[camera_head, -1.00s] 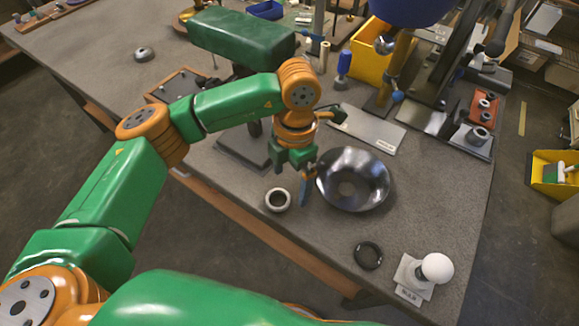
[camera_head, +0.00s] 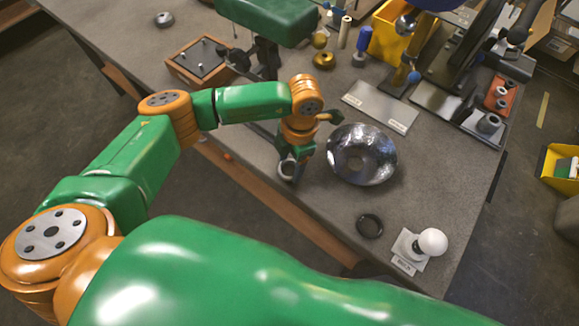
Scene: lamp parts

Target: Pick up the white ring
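The white ring (camera_head: 287,173) is near the table's front edge, to the left of the shiny metal bowl. It looks pale grey with a dark opening. My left gripper (camera_head: 293,160) is right at the ring, its fingers pointing down and overlapping the ring's far side. The fingers are small and partly hidden by the wrist, so I cannot tell whether they are closed on the ring. The ring seems to be at table height. My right gripper is out of view.
The metal bowl (camera_head: 361,155) lies just right of my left gripper. A black ring (camera_head: 369,226) and a white bulb on a base (camera_head: 432,242) are nearer the front right. A flat grey plate (camera_head: 380,107) lies behind the bowl. Bare table lies between bowl and black ring.

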